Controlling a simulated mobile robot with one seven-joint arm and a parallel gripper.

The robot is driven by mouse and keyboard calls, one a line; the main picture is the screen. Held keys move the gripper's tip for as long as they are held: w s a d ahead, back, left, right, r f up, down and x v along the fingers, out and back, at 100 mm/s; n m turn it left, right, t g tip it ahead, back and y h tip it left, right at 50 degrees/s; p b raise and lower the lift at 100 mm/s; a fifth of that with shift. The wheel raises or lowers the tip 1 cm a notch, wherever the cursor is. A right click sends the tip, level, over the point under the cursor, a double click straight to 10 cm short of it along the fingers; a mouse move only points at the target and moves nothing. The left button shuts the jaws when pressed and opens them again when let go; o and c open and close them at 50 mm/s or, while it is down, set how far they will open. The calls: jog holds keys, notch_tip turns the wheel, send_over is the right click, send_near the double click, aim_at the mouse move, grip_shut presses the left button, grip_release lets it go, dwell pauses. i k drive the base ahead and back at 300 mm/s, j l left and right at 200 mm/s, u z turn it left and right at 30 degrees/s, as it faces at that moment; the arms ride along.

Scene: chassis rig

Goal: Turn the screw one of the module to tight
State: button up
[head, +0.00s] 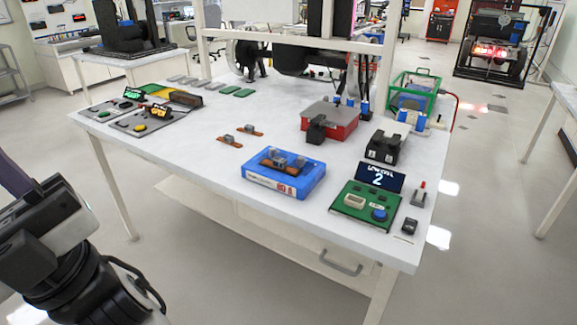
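I cannot tell for sure which part is the module. A blue box (284,184) lies near the table's front edge with a small grey and copper-coloured part (281,162) on top. A red box with a grey top (329,121) stands behind it, with a black block (315,131) at its front. Screw one is too small to make out. My arm shows at the lower left, off the table. My gripper's fingertips are not in view.
The white table (200,150) has clear room at centre left. Two small copper-coloured parts (239,134) lie mid-table. Control boards (143,122) stand at the left. A black device (385,146) and a green crate (414,96) are at the right. White frame posts (384,60) rise at the back.

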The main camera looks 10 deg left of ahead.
aim_at(273, 153)
jog(key=u, duration=0.4)
jog(key=i+l+u, duration=0.1)
jog(key=u, duration=0.3)
jog(key=l+u, duration=0.15)
jog(key=u, duration=0.25)
jog(key=i+l, duration=0.1)
jog(key=l, duration=0.3)
jog(key=i+l, duration=0.15)
jog(key=l, duration=0.25)
jog(key=i+l, duration=0.1)
jog(key=l, duration=0.35)
jog(key=i+l, duration=0.1)
jog(key=l, duration=0.3)
